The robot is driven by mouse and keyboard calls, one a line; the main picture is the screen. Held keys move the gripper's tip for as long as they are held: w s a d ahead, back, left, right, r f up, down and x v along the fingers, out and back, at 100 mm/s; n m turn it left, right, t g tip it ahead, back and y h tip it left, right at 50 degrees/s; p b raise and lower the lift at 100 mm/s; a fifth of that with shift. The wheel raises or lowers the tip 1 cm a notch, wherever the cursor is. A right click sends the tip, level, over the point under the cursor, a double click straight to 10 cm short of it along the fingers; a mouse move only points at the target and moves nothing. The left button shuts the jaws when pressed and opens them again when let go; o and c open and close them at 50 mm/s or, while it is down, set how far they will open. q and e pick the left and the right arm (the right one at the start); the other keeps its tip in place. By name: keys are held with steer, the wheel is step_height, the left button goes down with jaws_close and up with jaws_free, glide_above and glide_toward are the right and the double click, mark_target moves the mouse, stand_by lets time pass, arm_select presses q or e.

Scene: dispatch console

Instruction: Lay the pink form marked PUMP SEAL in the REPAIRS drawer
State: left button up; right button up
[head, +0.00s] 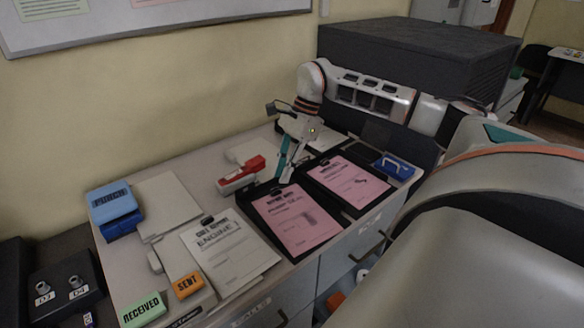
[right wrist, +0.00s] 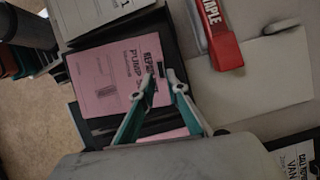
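The pink form marked PUMP SEAL (head: 290,215) lies flat on a black clipboard, with a dark clip at its top edge. It also shows in the right wrist view (right wrist: 112,78). My right gripper (head: 283,178) points down with teal fingers near the clip end of this form. In the right wrist view its fingertips (right wrist: 161,82) are a little apart around the dark clip, with no paper clearly between them; I cannot tell whether they touch it. Drawer fronts with handles (head: 366,249) show below the desk edge; their REPAIRS label is not readable. My left gripper is out of view.
A second pink form (head: 350,184) lies to the right and a white call report (head: 226,246) to the left. A red stapler (head: 240,174) stands close behind the PUMP SEAL form. Blue punch (head: 113,204), RECEIVED (head: 143,309) and SENT (head: 188,285) blocks sit left. My arm covers the right side.

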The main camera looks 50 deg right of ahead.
mark_target(276, 189)
steer(key=x, duration=0.4)
steer(key=shift+w+a+f, duration=0.15)
steer(key=shift+f, duration=0.1)
jaws_close()
steer(key=shift+r, duration=0.1)
